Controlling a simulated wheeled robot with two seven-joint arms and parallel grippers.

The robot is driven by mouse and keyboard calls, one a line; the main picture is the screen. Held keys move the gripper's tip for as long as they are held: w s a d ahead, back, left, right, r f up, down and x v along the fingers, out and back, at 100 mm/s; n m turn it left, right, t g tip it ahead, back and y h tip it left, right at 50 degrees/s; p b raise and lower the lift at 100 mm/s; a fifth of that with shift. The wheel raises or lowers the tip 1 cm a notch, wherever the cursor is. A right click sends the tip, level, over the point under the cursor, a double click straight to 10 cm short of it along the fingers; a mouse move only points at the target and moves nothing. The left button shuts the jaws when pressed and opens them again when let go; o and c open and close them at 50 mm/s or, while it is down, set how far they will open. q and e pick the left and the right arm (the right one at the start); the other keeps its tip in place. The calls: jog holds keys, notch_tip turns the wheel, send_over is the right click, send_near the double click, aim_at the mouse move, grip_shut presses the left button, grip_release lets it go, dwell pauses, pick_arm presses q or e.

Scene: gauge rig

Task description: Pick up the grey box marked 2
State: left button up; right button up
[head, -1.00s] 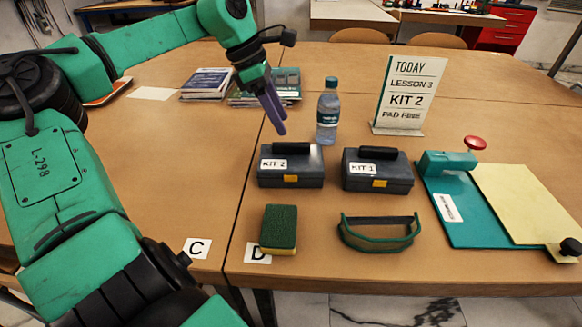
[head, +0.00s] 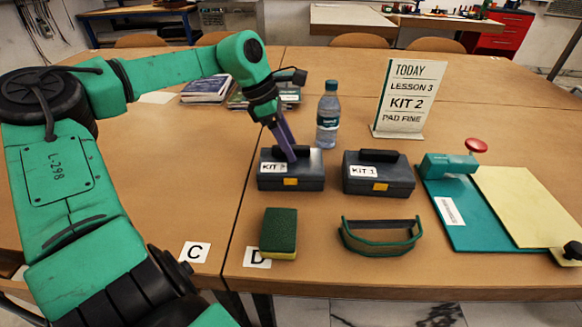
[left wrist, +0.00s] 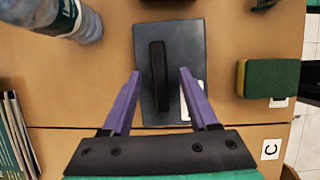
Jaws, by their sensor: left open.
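The grey box marked KIT 2 (head: 306,181) stands on the table, left of the like box marked KIT 1 (head: 378,187). Nothing is held. I cannot tell whether the fingertips touch the lid. My right gripper is not in view.
A water bottle (head: 328,115) stands close behind the boxes. A sign (head: 408,95) reading KIT 2 stands behind. A sponge (head: 278,234) and green-rimmed goggles (head: 381,236) lie in front. A teal board (head: 468,222) lies right. Books (head: 207,89) lie back left.

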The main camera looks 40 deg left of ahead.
pick_arm(q)
jog(key=shift+f, duration=0.1)
grip_shut()
dwell(1.4)
